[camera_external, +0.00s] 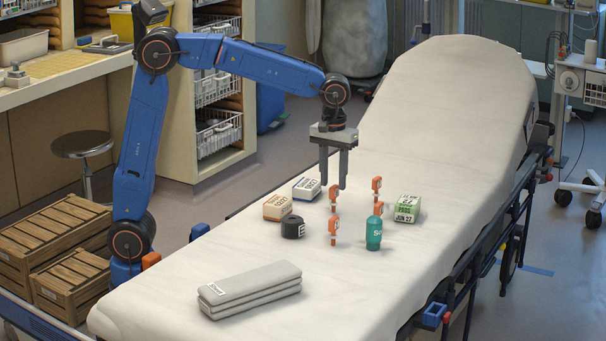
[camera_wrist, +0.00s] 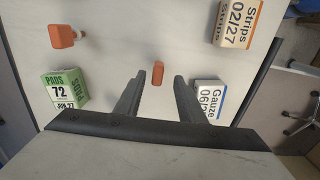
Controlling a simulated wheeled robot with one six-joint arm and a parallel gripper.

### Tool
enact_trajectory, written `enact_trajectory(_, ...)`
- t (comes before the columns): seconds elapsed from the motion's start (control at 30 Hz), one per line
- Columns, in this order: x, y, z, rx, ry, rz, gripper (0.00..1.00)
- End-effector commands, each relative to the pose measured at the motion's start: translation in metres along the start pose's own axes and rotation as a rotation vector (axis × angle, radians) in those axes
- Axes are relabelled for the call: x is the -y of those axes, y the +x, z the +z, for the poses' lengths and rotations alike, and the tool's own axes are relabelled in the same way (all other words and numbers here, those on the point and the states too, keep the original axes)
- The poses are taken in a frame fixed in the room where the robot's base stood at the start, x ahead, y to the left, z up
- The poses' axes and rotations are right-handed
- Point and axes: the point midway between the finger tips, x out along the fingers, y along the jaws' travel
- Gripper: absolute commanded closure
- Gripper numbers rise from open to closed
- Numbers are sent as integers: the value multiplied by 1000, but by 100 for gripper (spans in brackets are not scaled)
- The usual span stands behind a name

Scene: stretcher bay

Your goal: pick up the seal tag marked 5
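Several small orange-and-white seal tags stand on the stretcher sheet in the external view: one at the back left (camera_external: 333,193), one at the back right (camera_external: 376,184), one at the middle right (camera_external: 378,207) and one at the front left (camera_external: 333,226). Their numbers are too small to read, so I cannot tell which is marked 5. My gripper (camera_external: 334,184) points down, open and empty, above the back-left tag. In the wrist view an orange tag (camera_wrist: 158,73) shows between the fingertips of my gripper (camera_wrist: 159,77); another tag (camera_wrist: 62,30) lies off to the left.
Around the tags stand a green pads box (camera_external: 407,208), a blue-and-white gauze box (camera_external: 306,188), a tan strips box (camera_external: 277,207), a black roll (camera_external: 293,227) and a teal bottle (camera_external: 374,233). Folded grey cloth (camera_external: 250,289) lies in front. The sheet (camera_external: 420,120) behind is clear.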

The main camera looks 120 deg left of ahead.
Motion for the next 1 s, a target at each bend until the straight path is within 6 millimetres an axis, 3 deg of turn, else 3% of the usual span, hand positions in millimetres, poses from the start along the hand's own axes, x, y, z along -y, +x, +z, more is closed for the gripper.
enact_trajectory(0.33,-1,26,2,1,1,-2,64)
enact_trajectory(0.63,-4,63,7,1,0,-1,64)
enact_trajectory(0.97,-5,69,7,0,1,0,64)
enact_trajectory(1.0,-5,69,7,0,1,0,71)
